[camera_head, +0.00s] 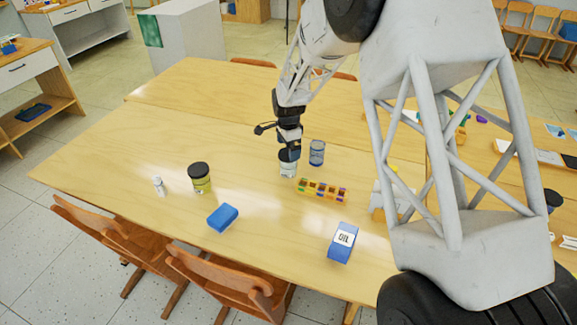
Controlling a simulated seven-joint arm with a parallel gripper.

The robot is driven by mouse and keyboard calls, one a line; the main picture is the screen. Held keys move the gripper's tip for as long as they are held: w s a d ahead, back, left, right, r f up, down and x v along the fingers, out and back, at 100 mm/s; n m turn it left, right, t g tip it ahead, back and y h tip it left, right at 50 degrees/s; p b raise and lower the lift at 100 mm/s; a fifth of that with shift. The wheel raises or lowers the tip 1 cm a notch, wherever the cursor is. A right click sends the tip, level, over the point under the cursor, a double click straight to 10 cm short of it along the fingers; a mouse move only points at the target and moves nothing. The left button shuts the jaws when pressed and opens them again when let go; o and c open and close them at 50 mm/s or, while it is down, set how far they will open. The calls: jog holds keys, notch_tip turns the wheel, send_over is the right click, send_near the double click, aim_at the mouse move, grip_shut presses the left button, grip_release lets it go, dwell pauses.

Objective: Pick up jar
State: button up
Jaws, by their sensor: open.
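A pale jar (287,170) stands on the wooden table directly beneath my gripper (288,155). Its top is partly hidden by the gripper. My gripper points down at the jar's top and is open; the fingers are small and dark here, and I cannot tell whether they touch the jar. A yellow-labelled jar with a black lid (200,178) stands upright to the left. A bluish see-through container (317,152) stands upright just right of the gripper, close to the pale jar.
A paint set (322,190) lies close in front to the right. A blue block (223,217), a blue oil box (343,243) and a small white bottle (158,186) are on the table (110,150). Wooden chairs (215,280) line the near edge. The table's left part is clear.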

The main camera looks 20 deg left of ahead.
jog(key=shift+f, duration=2.6)
jog(key=c, duration=1)
jog(key=shift+r, duration=0.15)
jog(key=shift+r, duration=1.45)
jog(key=shift+s+d+r, duration=0.2)
jog(key=shift+s+r, duration=0.05)
jog(key=s+d, duration=0.2)
jog(key=s, duration=0.2)
jog(key=s+d+r, duration=0.1)
jog(key=s+d, duration=0.2)
jog(key=s, duration=0.1)
jog(key=s+d, duration=0.3)
jog(key=s, duration=0.2)
jog(key=shift+d+r, duration=0.15)
jog(key=shift+r, duration=0.05)
